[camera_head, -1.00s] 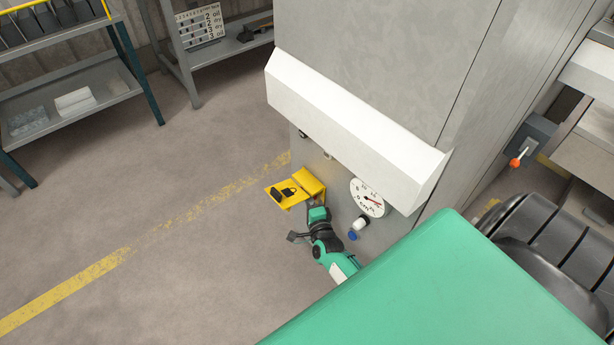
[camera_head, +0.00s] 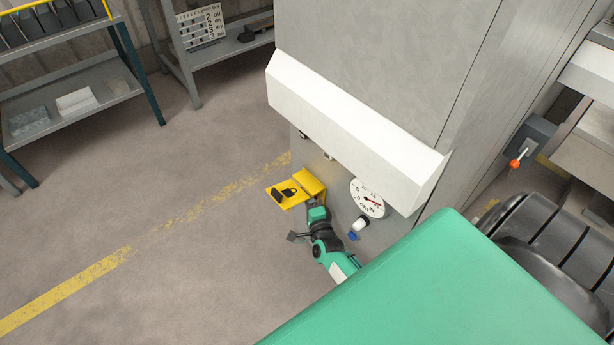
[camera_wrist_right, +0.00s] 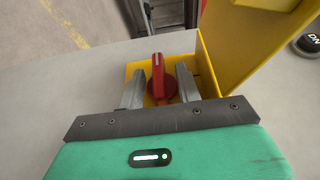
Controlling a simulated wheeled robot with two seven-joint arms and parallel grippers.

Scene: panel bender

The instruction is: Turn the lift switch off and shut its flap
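The lift switch shows in the right wrist view as a red rotary handle (camera_wrist_right: 158,78) inside a yellow box (camera_wrist_right: 206,62). Its yellow flap (camera_wrist_right: 255,45) stands open to the right in that view. In the head view the flap (camera_head: 286,192) sticks out from the machine front, with a black padlock mark on it. My right gripper (camera_wrist_right: 159,86) is open, with one finger on each side of the red handle. A gap shows between the handle and each finger. In the head view my right gripper is below the flap, its fingers hidden. My left gripper is not in view.
A round dial gauge (camera_head: 368,198), a white knob (camera_head: 361,224) and a blue button (camera_head: 352,236) sit right of the flap on the machine. A white sloped ledge (camera_head: 350,125) overhangs them. The floor to the left is clear up to the shelves (camera_head: 75,100).

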